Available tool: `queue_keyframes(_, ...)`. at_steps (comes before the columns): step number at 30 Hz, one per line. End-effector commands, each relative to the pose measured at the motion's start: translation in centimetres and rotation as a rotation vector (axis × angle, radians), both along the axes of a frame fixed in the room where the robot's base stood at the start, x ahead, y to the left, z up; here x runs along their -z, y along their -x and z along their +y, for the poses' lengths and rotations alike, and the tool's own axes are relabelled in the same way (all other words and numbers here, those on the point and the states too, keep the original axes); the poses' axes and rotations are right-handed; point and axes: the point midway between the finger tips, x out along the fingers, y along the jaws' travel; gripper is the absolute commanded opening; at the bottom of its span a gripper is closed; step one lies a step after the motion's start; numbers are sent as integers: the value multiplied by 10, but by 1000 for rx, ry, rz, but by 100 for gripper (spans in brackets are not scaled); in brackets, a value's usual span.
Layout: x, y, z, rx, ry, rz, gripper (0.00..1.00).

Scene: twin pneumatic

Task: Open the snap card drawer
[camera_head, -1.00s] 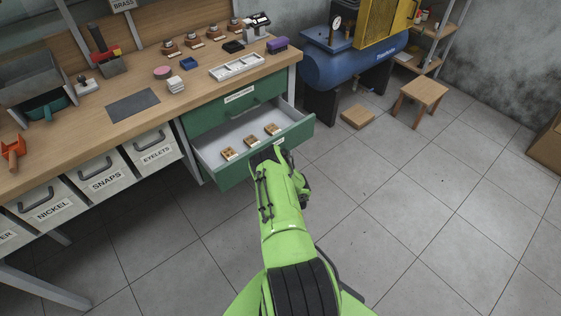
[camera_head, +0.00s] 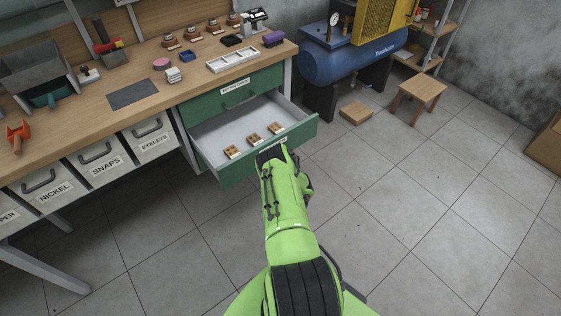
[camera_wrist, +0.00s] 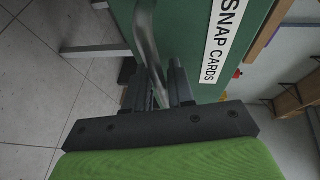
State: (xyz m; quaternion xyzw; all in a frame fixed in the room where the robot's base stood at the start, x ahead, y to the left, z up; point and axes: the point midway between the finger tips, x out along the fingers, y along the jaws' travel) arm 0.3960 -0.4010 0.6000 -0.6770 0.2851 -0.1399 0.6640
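The snap card drawer (camera_head: 207,158) is the lower green drawer under the bench and stands well open. Several small wooden blocks with compartments (camera_head: 254,139) lie inside it. In the wrist view its green front (camera_wrist: 195,40) carries a white label reading SNAP CARDS (camera_wrist: 222,40). A grey metal bar handle (camera_wrist: 146,38) stands off that front. My gripper (camera_wrist: 160,92) has its two dark fingers on either side of the handle and appears closed on it. In the head view my arm hides the fingertips and the handle.
A closed green drawer (camera_head: 230,98) sits above the open one. Labelled bins such as SNAPS (camera_head: 103,167) hang at left. A blue compressor (camera_head: 345,66), a small stool (camera_head: 420,92) and a flat box (camera_head: 356,112) stand at right. The floor beside my arm is clear.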

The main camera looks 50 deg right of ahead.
Motion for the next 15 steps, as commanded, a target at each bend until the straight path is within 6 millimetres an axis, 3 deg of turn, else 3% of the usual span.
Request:
queue_keyframes(8, -2, 5, 4, -1, -1, 3, 23)
queue_keyframes(15, -17, 53, 39, -2, -3, 10, 23)
